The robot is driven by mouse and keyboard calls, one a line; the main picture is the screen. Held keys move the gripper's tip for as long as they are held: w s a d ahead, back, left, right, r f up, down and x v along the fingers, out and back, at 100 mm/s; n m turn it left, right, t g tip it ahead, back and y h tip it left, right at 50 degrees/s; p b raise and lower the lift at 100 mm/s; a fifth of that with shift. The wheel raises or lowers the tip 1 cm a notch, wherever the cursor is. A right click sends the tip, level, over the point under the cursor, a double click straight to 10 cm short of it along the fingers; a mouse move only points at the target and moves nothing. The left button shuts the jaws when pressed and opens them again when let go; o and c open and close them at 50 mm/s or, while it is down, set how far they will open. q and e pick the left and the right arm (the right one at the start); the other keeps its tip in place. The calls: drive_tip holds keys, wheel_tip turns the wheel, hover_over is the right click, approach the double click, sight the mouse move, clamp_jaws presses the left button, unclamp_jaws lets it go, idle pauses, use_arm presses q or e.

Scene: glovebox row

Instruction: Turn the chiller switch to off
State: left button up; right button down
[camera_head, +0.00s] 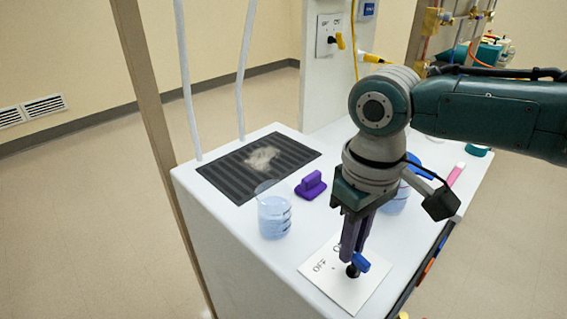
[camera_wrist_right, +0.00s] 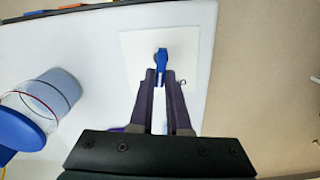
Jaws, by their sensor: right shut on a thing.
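The chiller switch is a blue handle (camera_head: 361,263) on a short black post, set on a white plate (camera_head: 345,290) on the bench top. The plate carries an "OFF" label at its left and a second label partly hidden by my gripper. My right gripper (camera_head: 352,250) points down over the plate, its purple fingers closed around the handle. In the right wrist view the blue handle (camera_wrist_right: 161,62) sits between the tips of the right gripper (camera_wrist_right: 161,80). My left gripper is not in view.
A beaker of blue liquid (camera_head: 274,212) and a purple block-like handle (camera_head: 311,186) stand left of my arm. A dark grille (camera_head: 225,180) lies further back. Another OFF/ON switch with a yellow handle (camera_head: 340,41) is on the post behind. A blue-lidded container (camera_wrist_right: 45,100) is beside the plate.

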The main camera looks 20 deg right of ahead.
drive_tip(key=shift+n+p, duration=0.35)
drive_tip(key=shift+n, duration=0.45)
drive_tip(key=shift+a, duration=0.1)
drive_tip(key=c, duration=0.9)
unclamp_jaws()
wheel_tip(320, 180, up, 10)
drive_tip(key=shift+p, duration=1)
